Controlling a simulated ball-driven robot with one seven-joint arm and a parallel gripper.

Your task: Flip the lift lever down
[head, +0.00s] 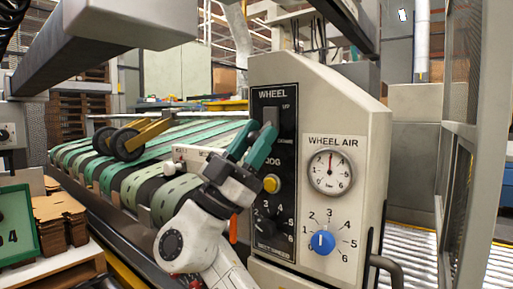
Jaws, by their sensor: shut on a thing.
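The lift lever (270,115) is a small grey lever in the dark upper part of the panel, under the label "WHEEL" and beside the word "UP". My gripper (259,129) has two teal fingers that reach up to the lever from the lower left. The fingers are shut on the lever with a gap between them. They hide the lower part of the lever and the marking beneath it, so its exact tilt is hard to tell.
Below on the panel are a yellow jog button (271,184) and a black dial (265,228). To the right are a wheel air gauge (330,172) and a blue knob (322,242). Green conveyor belts (140,180) run behind my arm. Cardboard pieces (60,215) lie at the left.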

